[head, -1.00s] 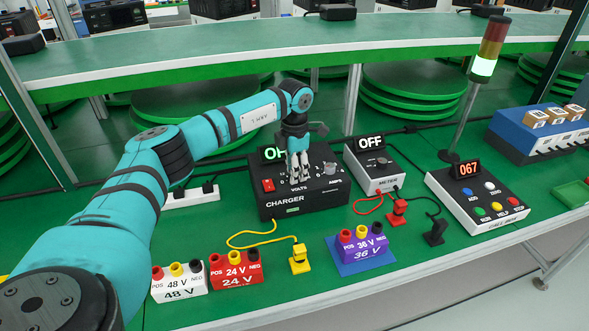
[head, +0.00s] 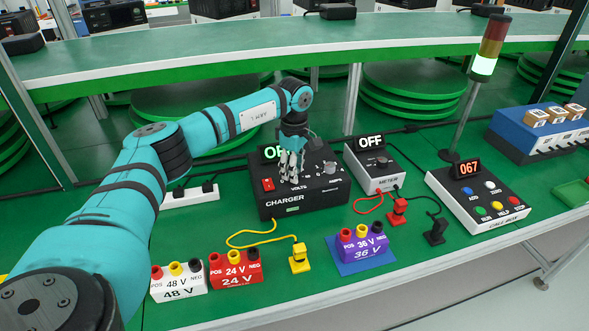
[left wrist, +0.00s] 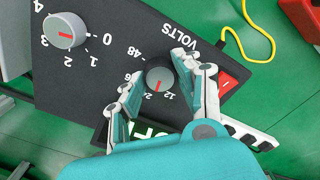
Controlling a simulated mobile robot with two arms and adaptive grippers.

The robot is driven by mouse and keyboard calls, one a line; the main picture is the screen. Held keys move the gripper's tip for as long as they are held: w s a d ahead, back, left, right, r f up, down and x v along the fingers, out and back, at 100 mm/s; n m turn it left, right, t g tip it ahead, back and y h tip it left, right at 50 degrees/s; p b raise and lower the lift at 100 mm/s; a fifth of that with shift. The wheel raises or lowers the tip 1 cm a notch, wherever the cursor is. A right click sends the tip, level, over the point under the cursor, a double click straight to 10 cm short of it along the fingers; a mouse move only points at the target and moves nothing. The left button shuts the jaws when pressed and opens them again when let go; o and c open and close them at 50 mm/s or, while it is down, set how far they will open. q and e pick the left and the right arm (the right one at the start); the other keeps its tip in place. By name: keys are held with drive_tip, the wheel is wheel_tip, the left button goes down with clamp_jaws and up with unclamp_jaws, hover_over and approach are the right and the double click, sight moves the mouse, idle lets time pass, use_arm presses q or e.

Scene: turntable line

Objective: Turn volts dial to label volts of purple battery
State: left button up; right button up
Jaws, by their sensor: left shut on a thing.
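The black charger (head: 320,197) stands on the green table. Its grey volts dial (left wrist: 160,76) lies between the fingers of my left gripper (left wrist: 159,71), which is shut on it. In the left wrist view the dial's red pointer points down and slightly left, near the 24 mark; the 36 mark (left wrist: 127,76) is partly covered by a finger. In the head view my left gripper (head: 289,178) reaches down onto the charger and hides the dial. The purple battery (head: 364,247), labelled 36 V, stands on a blue pad. My right gripper is not in view.
The amps dial (left wrist: 65,31) is beside the volts dial. A red switch (head: 268,185) is at the charger's left. A white 48 V battery (head: 180,284) and a red 24 V battery (head: 236,272) stand in front. The meter (head: 374,171) and call box (head: 478,200) are to the right.

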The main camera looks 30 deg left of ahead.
use_arm(q)
drive_tip(key=m, duration=0.6)
drive_tip(key=shift+w+r, duration=0.1)
drive_tip(key=m, duration=0.5)
drive_tip(key=shift+b, duration=0.4)
drive_tip(key=shift+m, duration=0.4)
drive_tip(key=o, duration=1.1)
drive_tip(key=shift+o, duration=0.2)
wheel_tip(320, 180, up, 12)
